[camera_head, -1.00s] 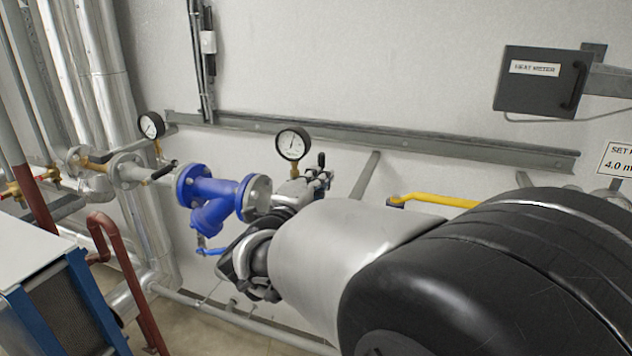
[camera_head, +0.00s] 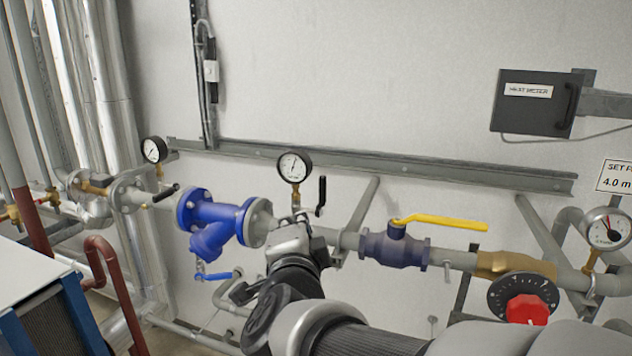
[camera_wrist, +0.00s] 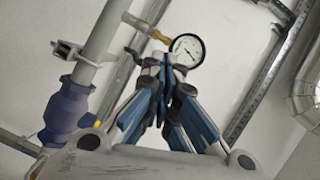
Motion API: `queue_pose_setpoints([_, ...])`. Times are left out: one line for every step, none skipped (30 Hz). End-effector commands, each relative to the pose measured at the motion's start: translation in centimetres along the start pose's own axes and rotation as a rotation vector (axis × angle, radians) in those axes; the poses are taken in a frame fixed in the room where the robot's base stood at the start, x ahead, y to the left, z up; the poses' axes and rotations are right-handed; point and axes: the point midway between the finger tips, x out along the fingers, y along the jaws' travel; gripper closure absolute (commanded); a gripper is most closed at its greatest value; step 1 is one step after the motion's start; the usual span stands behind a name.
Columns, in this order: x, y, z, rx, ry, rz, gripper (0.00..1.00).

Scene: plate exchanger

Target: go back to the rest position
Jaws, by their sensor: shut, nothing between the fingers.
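My gripper (camera_head: 292,230) is in front of the pipe run, just below the middle pressure gauge (camera_head: 294,166). The arm reaches up to it from the bottom right in the head view. In the wrist view, my gripper (camera_wrist: 167,62) shows its blue-sided fingers drawn together at the tips, with nothing held. The pressure gauge (camera_wrist: 187,50) appears just behind the tips there. I cannot tell the exact gap between the gripper and the pipe. The gripper hides a short stretch of pipe right of the blue strainer (camera_head: 212,220).
A yellow-handled valve (camera_head: 396,248), a red knob (camera_head: 527,310) and another gauge (camera_head: 607,229) line the pipe to the right. A black lever (camera_head: 321,196) stands up beside the gripper. The heat meter box (camera_head: 535,103) hangs above.

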Motion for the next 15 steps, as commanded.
queue_pose_setpoints([-0.8, 0.9, -0.5, -0.076, -0.066, 0.014, 1.0])
queue_pose_setpoints([-1.3, 1.6, -0.5, -0.129, -0.112, 0.027, 1.0])
queue_pose_setpoints([-2.2, 2.5, -0.4, -0.203, -0.172, 0.046, 1.0])
queue_pose_setpoints([-2.9, 3.4, -0.4, -0.259, -0.216, 0.063, 1.0])
queue_pose_setpoints([-3.8, 4.3, -0.5, -0.317, -0.258, 0.08, 1.0])
queue_pose_setpoints([-5.0, 5.9, -0.6, -0.396, -0.314, 0.109, 1.0])
queue_pose_setpoints([-6.0, 7.0, -0.8, -0.456, -0.355, 0.132, 1.0])
queue_pose_setpoints([-7.1, 8.4, -1.0, -0.516, -0.394, 0.158, 1.0])
queue_pose_setpoints([-8.7, 10.3, -1.4, -0.595, -0.446, 0.198, 1.0])
queue_pose_setpoints([-10.0, 11.9, -1.8, -0.655, -0.485, 0.231, 1.0])
queue_pose_setpoints([-11.3, 13.4, -2.3, -0.714, -0.522, 0.266, 1.0])
queue_pose_setpoints([-13.2, 15.6, -3.0, -0.788, -0.571, 0.318, 1.0])
queue_pose_setpoints([-14.6, 17.2, -3.6, -0.84, -0.607, 0.359, 1.0])
queue_pose_setpoints([-16.0, 18.7, -4.2, -0.886, -0.64, 0.4, 1.0])
queue_pose_setpoints([-17.8, 20.5, -5.0, -0.941, -0.681, 0.453, 1.0])
